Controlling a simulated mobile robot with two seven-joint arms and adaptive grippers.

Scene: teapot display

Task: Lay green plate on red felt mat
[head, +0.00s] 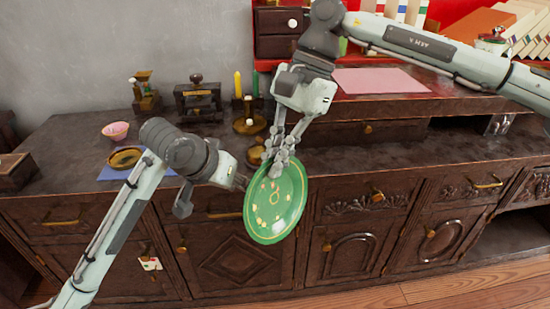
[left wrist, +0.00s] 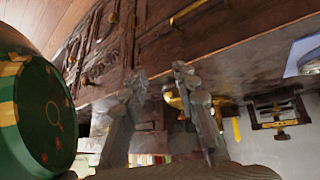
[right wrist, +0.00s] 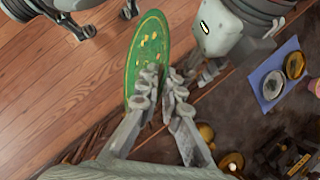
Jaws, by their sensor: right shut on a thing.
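The green plate (head: 275,205) has yellow marks and hangs tilted, nearly upright, in front of the cabinet in the head view. My right gripper (head: 276,164) is shut on its upper rim, which also shows in the right wrist view (right wrist: 148,50). My left gripper (head: 238,182) is beside the plate's left edge. In the left wrist view its fingers (left wrist: 162,95) are apart and empty, with the plate (left wrist: 45,110) at the left. The red felt mat, pinkish in the head view (head: 380,80), lies flat and bare on the raised shelf at right.
A blue mat (head: 112,173) with a dark dish (head: 125,158) and a pink bowl (head: 116,131) are on the counter at left. Dark stands, a yellow candle (head: 238,84) and brass dishes are behind my grippers. A lidded pot (head: 491,42) and books stand beyond the red mat.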

